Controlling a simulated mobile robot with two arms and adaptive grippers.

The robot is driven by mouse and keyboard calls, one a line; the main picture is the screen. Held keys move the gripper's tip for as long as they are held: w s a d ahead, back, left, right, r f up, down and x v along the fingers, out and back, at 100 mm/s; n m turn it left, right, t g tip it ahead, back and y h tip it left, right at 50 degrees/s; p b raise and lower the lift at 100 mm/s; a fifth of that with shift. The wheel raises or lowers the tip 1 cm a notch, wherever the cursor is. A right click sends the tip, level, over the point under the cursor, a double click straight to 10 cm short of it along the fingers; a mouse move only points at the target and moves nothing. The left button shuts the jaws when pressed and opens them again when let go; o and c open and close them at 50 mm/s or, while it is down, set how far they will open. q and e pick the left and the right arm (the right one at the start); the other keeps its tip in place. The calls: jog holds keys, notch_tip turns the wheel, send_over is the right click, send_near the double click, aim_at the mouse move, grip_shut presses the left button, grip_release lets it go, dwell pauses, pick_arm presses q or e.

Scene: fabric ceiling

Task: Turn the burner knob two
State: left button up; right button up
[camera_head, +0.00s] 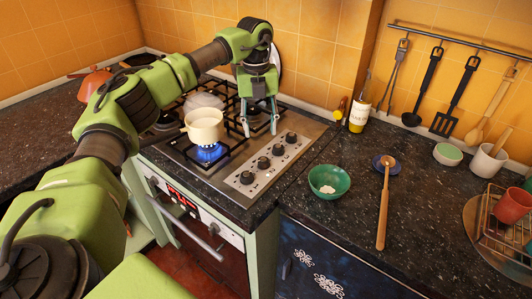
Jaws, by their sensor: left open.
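The stove's control panel (268,168) carries a row of black knobs along the right side of the hob. The front knob (246,178) is nearest me. The second knob from the front (263,163) sits behind it, then the third (278,150) and the farthest (291,138). Which one counts as knob two I cannot tell. My left gripper (260,123) points down with its fingers apart and empty. It is above the right edge of the hob, to the left of and beyond the knobs, and seems clear of them. My right gripper is not in view.
A cream pot (204,126) stands over a lit blue flame (209,152), left of my left gripper. Utensils hang on the right wall.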

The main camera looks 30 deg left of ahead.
aim_at(263, 159)
pick_arm(q)
jog(key=f, duration=0.2)
jog(key=f+p, duration=0.1)
jog(key=shift+s+d+f, duration=0.1)
jog(key=shift+s+f, duration=0.1)
jog(key=shift+s, duration=0.1)
jog(key=shift+w+f, duration=0.2)
jog(key=shift+f, duration=0.95)
jog(key=f, duration=0.1)
jog(key=f+p, duration=0.1)
jog(key=f, duration=0.3)
jog(key=shift+w+d+f, duration=0.15)
jog(key=shift+w, duration=0.1)
jog(key=shift+f+p, duration=0.25)
jog(key=shift+p, duration=0.05)
jog(key=shift+f, duration=0.25)
jog(key=c, duration=1.1)
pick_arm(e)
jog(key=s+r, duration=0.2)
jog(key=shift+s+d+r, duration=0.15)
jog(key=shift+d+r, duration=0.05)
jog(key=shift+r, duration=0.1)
